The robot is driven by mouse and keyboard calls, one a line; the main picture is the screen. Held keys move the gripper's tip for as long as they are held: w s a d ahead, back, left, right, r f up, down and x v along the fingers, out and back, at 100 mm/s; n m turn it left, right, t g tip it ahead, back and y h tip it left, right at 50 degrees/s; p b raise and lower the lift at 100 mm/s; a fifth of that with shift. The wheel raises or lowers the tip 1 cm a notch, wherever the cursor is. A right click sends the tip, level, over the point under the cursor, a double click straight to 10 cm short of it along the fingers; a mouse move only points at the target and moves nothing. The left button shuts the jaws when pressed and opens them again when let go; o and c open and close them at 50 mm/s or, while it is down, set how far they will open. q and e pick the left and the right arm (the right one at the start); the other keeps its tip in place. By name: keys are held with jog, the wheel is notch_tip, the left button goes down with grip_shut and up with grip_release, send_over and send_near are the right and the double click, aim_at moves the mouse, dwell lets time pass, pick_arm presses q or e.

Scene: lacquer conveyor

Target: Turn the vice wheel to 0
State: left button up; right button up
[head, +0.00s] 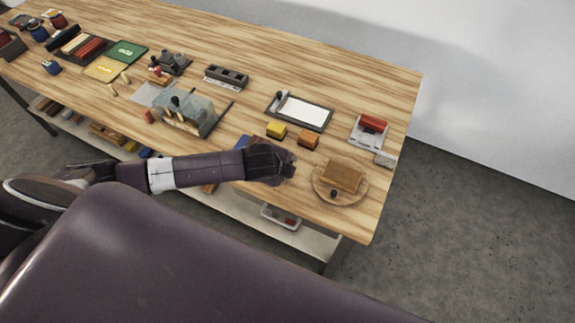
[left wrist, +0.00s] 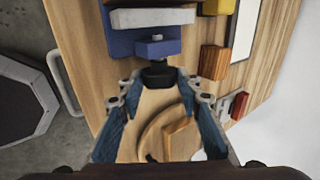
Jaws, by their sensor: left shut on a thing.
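The vice (left wrist: 145,42) is blue with a grey block across its jaws in the left wrist view. Its black wheel (left wrist: 158,76) is at the end facing my left gripper. My left gripper (left wrist: 160,80) has its blue fingers on both sides of the wheel and is shut on it. No number or mark on the wheel is readable. In the head view my left gripper (head: 272,163) is low over the front part of the bench and hides the wheel. Only a bit of the blue vice (head: 243,142) shows behind it. My right gripper is not in view.
A round wooden board (head: 354,196) with a brown block (head: 342,177) is just right of my left gripper. A yellow block (head: 276,130) and an orange-brown block (head: 308,139) stand behind it. A framed white panel (head: 303,110) lies farther back. The bench's right end is near.

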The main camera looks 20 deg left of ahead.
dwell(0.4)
pick_arm(q)
jog(key=o, duration=1.2)
jog(key=shift+c, duration=0.2)
jog(key=v, duration=1.2)
jog(key=shift+s+f, duration=0.1)
